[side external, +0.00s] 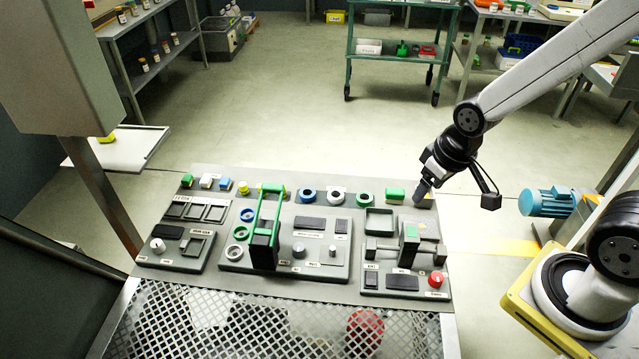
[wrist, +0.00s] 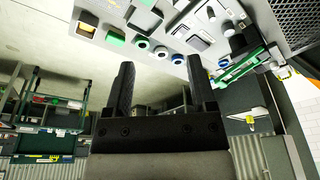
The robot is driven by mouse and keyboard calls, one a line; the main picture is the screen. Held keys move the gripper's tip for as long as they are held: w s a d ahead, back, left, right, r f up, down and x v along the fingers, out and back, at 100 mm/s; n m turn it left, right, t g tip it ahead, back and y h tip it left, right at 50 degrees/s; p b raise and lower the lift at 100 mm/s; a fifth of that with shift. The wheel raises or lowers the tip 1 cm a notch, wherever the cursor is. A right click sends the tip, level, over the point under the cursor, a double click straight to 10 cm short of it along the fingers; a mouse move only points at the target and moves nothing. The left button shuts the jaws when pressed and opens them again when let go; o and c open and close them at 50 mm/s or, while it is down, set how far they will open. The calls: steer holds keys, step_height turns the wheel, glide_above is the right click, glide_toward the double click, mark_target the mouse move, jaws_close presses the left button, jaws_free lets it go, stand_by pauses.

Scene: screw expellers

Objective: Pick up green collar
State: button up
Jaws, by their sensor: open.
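The green collar (side external: 365,199) is a short ring with a dark centre, standing on the back part of the grey bench, right of a white collar (side external: 336,196) and a blue collar (side external: 307,194). In the wrist view the green collar (wrist: 142,42) is small, near the top, beyond my fingertips. My gripper (side external: 421,191) is open and empty, up at the right back end of the bench, right of the collar and apart from it. Its two black fingers (wrist: 160,62) stand wide apart in the wrist view.
A green-topped block (side external: 395,194) stands between the collar and my gripper. A tall green handle frame (side external: 268,215) rises left of the collars. A grey square tray (side external: 379,221) lies in front. A blue motor (side external: 548,202) stands off to the right.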

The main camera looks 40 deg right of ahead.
steer(key=m+y, duration=0.4)
steer(key=m, duration=1.9)
glide_toward(366, 194)
steer(key=shift+w+a+f+g, duration=0.15)
steer(key=shift+a+f+g, duration=0.15)
steer(key=shift+a+f, duration=0.3)
steer(key=shift+x, duration=1.3)
steer(key=shift+a, duration=0.1)
steer(key=shift+x, duration=2.55)
steer(key=shift+a+r, duration=0.1)
steer(key=shift+a, duration=0.05)
jaws_close()
